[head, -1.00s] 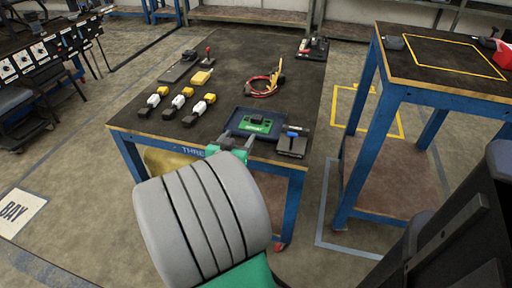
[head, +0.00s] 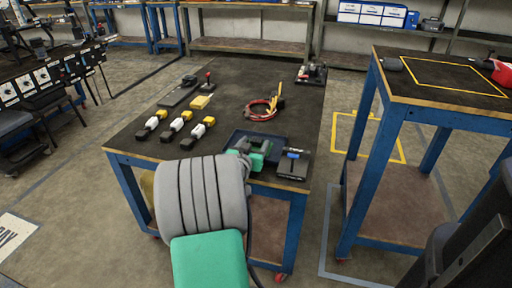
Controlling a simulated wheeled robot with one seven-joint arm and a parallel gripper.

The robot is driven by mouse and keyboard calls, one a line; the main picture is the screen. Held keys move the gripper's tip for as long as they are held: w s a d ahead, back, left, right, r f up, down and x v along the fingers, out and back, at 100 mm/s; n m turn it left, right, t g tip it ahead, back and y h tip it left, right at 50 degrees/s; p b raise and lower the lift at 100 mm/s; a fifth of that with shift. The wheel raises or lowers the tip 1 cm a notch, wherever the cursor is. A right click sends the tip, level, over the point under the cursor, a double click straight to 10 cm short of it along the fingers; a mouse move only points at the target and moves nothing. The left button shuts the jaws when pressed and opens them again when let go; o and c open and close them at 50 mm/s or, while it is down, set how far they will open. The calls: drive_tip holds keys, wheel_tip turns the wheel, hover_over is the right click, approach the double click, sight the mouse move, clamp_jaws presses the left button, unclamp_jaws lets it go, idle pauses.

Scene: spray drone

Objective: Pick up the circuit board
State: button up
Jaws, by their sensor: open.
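The dark blue tray (head: 279,139) lies near the front edge of the workbench (head: 228,96). My gripper (head: 250,148) is over the tray and open, its grey and green parts in front of the tray's middle. The circuit board is hidden behind my gripper, so I cannot tell whether the fingers are around it or above it. My thick grey arm joint covers the bench's front edge below.
A dark device with a blue part (head: 293,163) stands close to the right of the tray. Several yellow-and-white tools (head: 175,131) lie to the left. Red cable (head: 262,110) lies behind. A taller blue-legged table (head: 440,85) stands at the right.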

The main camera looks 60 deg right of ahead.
clamp_jaws()
idle(0.6)
